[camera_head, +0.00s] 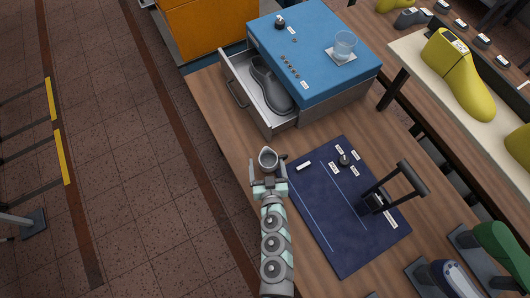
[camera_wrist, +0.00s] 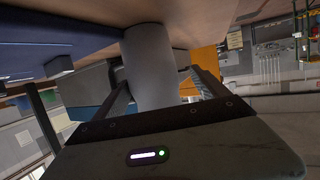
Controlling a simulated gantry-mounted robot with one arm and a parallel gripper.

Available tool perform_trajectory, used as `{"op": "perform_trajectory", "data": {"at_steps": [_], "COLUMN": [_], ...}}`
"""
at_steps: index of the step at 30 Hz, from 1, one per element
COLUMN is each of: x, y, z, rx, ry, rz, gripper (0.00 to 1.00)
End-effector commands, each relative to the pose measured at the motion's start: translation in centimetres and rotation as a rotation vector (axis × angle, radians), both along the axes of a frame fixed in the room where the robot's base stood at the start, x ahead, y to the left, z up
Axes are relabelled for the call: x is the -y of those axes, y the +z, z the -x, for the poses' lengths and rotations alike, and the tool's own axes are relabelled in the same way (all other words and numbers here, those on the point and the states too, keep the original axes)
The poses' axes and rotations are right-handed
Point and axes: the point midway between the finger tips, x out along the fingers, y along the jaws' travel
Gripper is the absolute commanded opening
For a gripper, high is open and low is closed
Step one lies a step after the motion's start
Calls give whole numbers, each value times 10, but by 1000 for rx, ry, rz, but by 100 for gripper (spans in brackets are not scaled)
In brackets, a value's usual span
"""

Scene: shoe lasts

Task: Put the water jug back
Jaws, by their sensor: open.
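A small grey metal jug (camera_head: 268,160) stands upright near the left edge of the wooden table, just below the open drawer. In the wrist view it is a grey cylinder (camera_wrist: 150,62) between my two fingers. My gripper (camera_head: 268,168) is open around the jug, with one finger on each side; it also shows in the wrist view (camera_wrist: 158,82). I cannot tell whether either finger touches the jug. A clear drinking glass (camera_head: 345,44) stands on a pale coaster (camera_head: 341,57) on top of the blue cabinet.
The blue-topped cabinet (camera_head: 310,80) has its drawer (camera_head: 232,66) pulled out, with a dark shoe last (camera_head: 270,85) inside. A dark blue mat (camera_head: 335,240) lies right of my arm, bearing a black-handled stand (camera_head: 400,183) and small labels. Bare wood (camera_head: 225,125) lies left of the jug.

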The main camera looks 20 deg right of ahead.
Motion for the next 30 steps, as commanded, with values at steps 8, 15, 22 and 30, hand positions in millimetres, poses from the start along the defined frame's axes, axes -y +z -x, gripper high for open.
{"op": "perform_trajectory", "data": {"at_steps": [8, 15, 22, 30], "x": [-13, -16, -45, -214], "y": [13, 17, 18, 109], "z": [42, 52, 40, 5], "rx": [-2, 1, 17, 361], "ry": [-3, -1, 93, 623], "rz": [-2, 1, -18, -39], "gripper": [84, 84, 84, 84]}}
